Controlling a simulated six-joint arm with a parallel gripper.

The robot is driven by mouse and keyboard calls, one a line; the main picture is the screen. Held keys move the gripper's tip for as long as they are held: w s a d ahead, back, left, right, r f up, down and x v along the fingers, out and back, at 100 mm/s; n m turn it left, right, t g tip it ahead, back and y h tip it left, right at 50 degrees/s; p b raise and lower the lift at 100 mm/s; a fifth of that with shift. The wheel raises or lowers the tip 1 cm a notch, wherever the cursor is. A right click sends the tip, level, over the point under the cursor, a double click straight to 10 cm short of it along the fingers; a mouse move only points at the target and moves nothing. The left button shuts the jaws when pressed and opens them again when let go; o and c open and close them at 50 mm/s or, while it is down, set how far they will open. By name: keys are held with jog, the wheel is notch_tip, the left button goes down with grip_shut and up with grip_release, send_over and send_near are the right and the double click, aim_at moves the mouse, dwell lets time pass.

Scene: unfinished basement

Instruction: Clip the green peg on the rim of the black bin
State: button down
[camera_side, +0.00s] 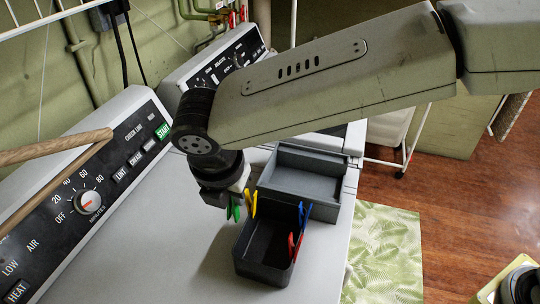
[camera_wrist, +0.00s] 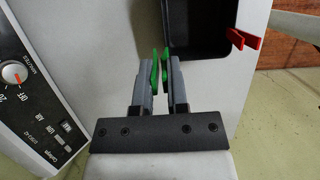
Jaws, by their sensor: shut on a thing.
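The green peg (camera_side: 235,211) is held in my gripper (camera_side: 229,204), pointing down, left of the black bin (camera_side: 262,272) in the side view. In the wrist view, the two green halves of the peg (camera_wrist: 154,74) show between the finger ends of my gripper (camera_wrist: 161,84), close to the near left corner of the bin (camera_wrist: 207,56). My gripper is shut on the peg. The peg appears apart from the bin's rim; the exact gap is hard to tell. A yellow peg (camera_side: 253,202), a blue peg (camera_side: 304,213) and a red peg (camera_side: 292,246) sit on the bin's rim.
A grey tray (camera_side: 318,157) stands behind the bin. Both rest on a pale appliance top (camera_side: 180,255). Control panels (camera_side: 95,190) rise along its left and back. A wooden rod (camera_side: 55,148) crosses the left panel. The top left of the bin is clear.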

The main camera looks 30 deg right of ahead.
aim_at(236, 222)
jog(key=shift+f, duration=0.45)
jog(key=shift+f, duration=0.3)
jog(key=shift+f, duration=3)
jog(key=shift+f, duration=0.15)
jog(key=c, duration=0.6)
grip_release()
jog(key=shift+o, duration=0.2)
jog(key=v, duration=0.7)
jog(key=shift+r, duration=0.4)
